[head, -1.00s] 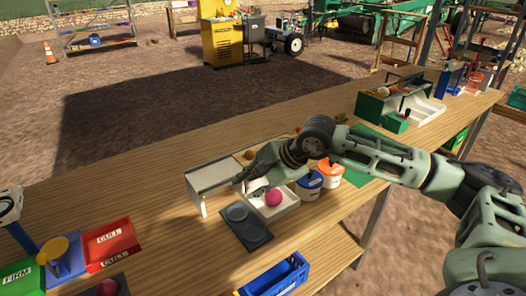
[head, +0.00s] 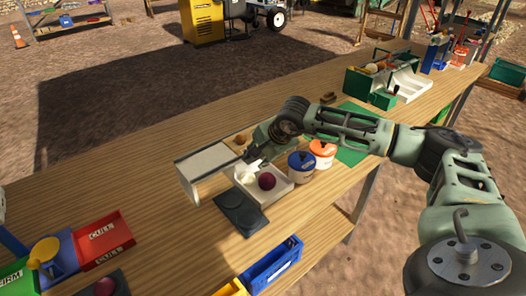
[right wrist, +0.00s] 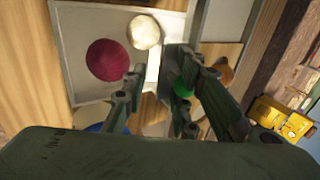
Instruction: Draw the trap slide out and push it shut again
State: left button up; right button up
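My right gripper (head: 256,163) is at the back of a white tray (head: 281,191), beside a grey-topped stand (head: 203,163). The tray holds a dark red onion (head: 267,181) and a white onion (head: 245,178). In the right wrist view the red onion (right wrist: 107,60) and white onion (right wrist: 144,32) lie beyond the fingers. A small green knob (right wrist: 182,88) shows between the spread fingers, nearer the right one; I cannot tell whether they touch it. The trap slide itself cannot be made out clearly. My left gripper is not in view.
Two lidded tubs, blue (head: 301,166) and orange (head: 322,153), stand close right of the tray. A dark pad (head: 240,213) lies in front. A red CULL bin (head: 104,240) is at left, a blue crate (head: 272,265) at the front edge. The back-left tabletop is clear.

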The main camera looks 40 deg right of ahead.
jog(key=shift+f, duration=0.1)
grip_shut()
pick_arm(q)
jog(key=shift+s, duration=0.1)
pick_arm(e)
jog(key=shift+s, duration=0.2)
jog(key=shift+w, duration=0.15)
dwell(0.4)
jog(key=c, duration=0.6)
grip_release()
